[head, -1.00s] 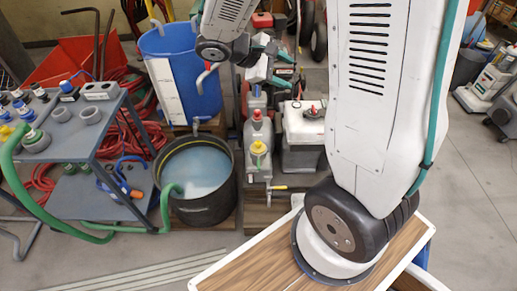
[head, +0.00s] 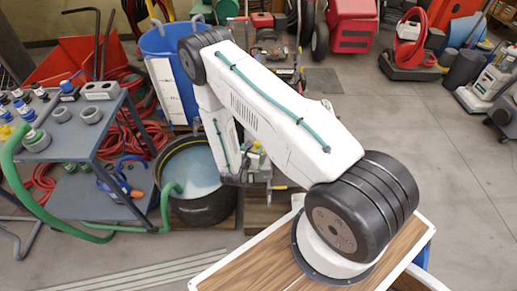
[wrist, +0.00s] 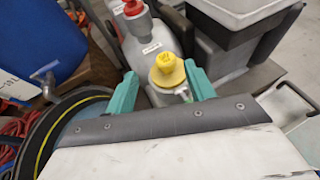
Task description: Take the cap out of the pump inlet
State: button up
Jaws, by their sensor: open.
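A yellow cap (wrist: 167,72) with a raised knob sits on top of a small grey body (wrist: 160,98), seemingly the pump, in the wrist view. The inlet under the cap is hidden. My gripper (wrist: 162,78) is open, with one teal finger to the left of the cap and one to the right. I see a gap on the left, while the right finger is close to the cap; contact cannot be told. In the head view my arm hides most of the pump and my gripper.
A grey box (wrist: 240,22) is at the right, and a black tub of water (head: 200,205) at the left. A blue barrel (head: 165,85) and a grey cart (head: 75,140) stand further left.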

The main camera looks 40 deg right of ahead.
aim_at(258, 146)
jog(key=shift+d+f, duration=0.2)
jog(key=shift+f, duration=0.7)
jog(key=x, duration=0.7)
jog(key=shift+s+d, duration=0.1)
jog(key=shift+s, duration=0.25)
jog(key=c, duration=1.1)
